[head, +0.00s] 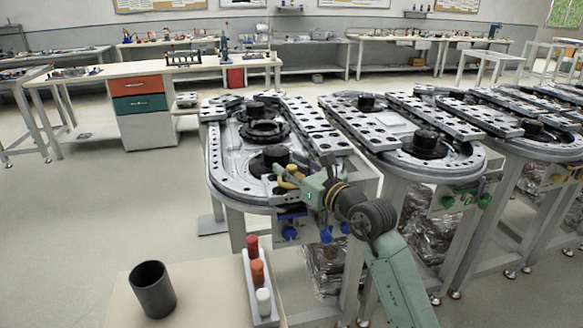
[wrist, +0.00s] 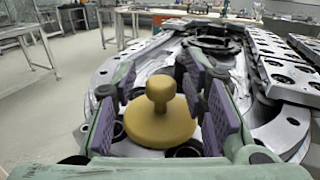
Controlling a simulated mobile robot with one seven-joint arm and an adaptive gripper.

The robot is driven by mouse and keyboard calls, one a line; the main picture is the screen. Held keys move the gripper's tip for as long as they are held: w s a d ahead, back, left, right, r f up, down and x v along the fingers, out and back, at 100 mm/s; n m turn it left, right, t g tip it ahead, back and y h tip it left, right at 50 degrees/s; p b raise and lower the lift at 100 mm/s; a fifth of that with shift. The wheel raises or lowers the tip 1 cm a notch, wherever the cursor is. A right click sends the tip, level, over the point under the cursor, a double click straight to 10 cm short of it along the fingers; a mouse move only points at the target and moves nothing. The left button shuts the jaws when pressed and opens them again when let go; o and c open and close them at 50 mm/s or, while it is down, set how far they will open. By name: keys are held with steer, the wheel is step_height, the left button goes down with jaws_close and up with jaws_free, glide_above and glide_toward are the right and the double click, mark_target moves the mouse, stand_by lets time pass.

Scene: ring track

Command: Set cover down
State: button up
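The cover is a yellow disc with a round knob on top (wrist: 160,118), upright in the middle of the wrist view. In the head view the yellow cover (head: 288,184) shows small at the near end of the closest ring track (head: 228,181), partly hidden by my gripper (head: 298,184). In the wrist view my gripper (wrist: 172,92) has its purple-padded fingers on either side of the cover. The fingers are spread, with clear gaps to the knob. I cannot tell whether the pads touch the disc's edge, or what lies directly under it.
A beige table (head: 200,308) at the front holds a dark cup (head: 153,290) and a white rack (head: 247,285) with red, orange and white pegs. More ring tracks (head: 420,150) stand to the right. A workbench with drawers (head: 140,95) is behind. Floor at left is clear.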

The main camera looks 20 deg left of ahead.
steer(key=shift+r, duration=0.25)
steer(key=b+v, duration=0.4)
steer(key=v, duration=0.8)
